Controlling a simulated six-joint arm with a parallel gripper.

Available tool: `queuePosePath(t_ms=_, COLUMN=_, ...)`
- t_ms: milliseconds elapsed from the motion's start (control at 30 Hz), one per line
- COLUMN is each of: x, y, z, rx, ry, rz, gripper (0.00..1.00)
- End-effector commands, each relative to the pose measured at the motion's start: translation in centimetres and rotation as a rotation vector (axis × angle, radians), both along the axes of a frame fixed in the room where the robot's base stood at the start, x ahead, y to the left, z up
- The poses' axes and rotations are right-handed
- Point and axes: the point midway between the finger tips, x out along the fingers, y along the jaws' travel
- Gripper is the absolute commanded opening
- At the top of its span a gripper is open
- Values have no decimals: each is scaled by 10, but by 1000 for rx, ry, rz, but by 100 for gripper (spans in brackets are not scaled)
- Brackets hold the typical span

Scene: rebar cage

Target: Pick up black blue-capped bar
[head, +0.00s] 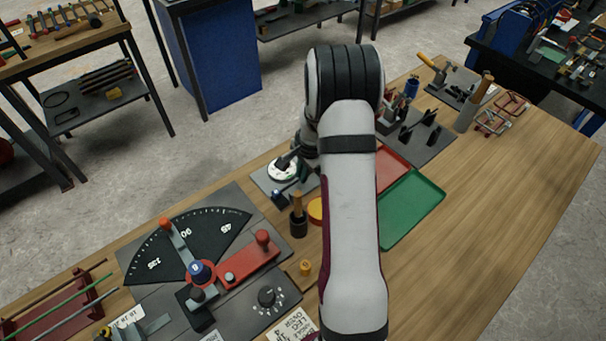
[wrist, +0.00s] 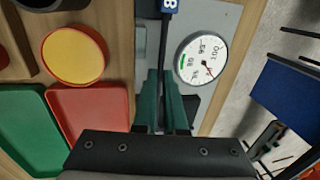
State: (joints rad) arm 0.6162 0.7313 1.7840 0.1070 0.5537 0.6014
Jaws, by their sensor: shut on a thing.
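The black bar (wrist: 164,42) runs up the wrist view from between my gripper's fingers. Its blue cap (wrist: 170,5) carries a white mark like an 8 and is cut by the top edge. In the head view the blue cap (head: 277,195) shows left of my arm, near the dial. My gripper (wrist: 164,76) has green fingers, shut on the bar. The bar's lower part is hidden by the fingers. Whether it is clear of the plate below, I cannot tell. My arm hides much of the gripper in the head view.
A round dial gauge (wrist: 201,60) on a grey plate (wrist: 226,18) is right of the bar. A red tray (wrist: 95,108), a green tray (head: 412,207) and a yellow-topped round dish (wrist: 75,54) are to the left. The bending station (head: 140,262) lies front left.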

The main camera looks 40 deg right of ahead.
Motion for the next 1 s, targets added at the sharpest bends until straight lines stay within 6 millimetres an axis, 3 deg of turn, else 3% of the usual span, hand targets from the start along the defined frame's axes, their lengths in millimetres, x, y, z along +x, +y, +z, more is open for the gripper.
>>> queuePosePath(t_ms=233, x=1, y=-1, z=38, rx=-3, ry=-4, rz=0, gripper=0)
queuePosePath(t_ms=600, x=-76, y=-40, z=89, rx=-3, ry=-2, rz=-5, gripper=0)
queuePosePath(t_ms=767, x=-97, y=-50, z=103, rx=0, ry=0, rz=-3, gripper=0)
queuePosePath(t_ms=867, x=-88, y=-46, z=101, rx=0, ry=0, rz=4, gripper=0)
queuePosePath(t_ms=1000, x=-50, y=-27, z=87, rx=0, ry=0, rz=8, gripper=0)
